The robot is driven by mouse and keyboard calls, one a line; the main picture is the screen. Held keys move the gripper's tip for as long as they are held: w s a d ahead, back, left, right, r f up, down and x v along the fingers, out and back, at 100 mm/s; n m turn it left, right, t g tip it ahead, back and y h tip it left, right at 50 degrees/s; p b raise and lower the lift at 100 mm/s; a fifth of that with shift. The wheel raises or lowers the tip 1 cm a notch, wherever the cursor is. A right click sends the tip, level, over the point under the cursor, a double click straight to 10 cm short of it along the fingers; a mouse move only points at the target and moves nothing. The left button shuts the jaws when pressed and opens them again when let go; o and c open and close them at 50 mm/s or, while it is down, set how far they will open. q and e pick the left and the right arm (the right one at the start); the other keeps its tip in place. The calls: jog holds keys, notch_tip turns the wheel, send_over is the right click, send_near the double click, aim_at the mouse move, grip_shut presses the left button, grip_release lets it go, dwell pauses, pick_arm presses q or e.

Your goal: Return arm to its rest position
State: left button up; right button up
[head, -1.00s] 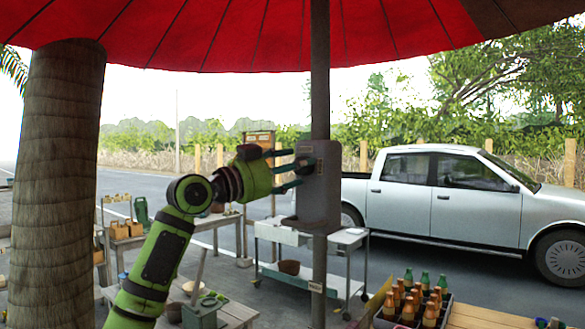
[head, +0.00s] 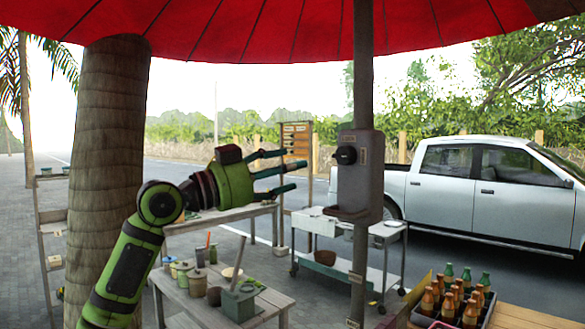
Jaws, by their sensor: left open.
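My left arm, green and black, rises from the lower left of the head view. Its left gripper (head: 290,174) points right, with dark teal fingers spread apart and nothing between them. The fingertips end a little left of a grey box (head: 368,185) on a pole, with a visible gap in the picture. The box has a dark round knob and a small tray-like ledge at its bottom. My right gripper is not in view.
A palm trunk (head: 108,170) stands behind my arm at left. Below it is a wooden table (head: 272,300) with several pots. A metal cart (head: 385,240), a crate of bottles (head: 488,312) and a pickup truck (head: 480,190) stand right. A red canopy hangs above.

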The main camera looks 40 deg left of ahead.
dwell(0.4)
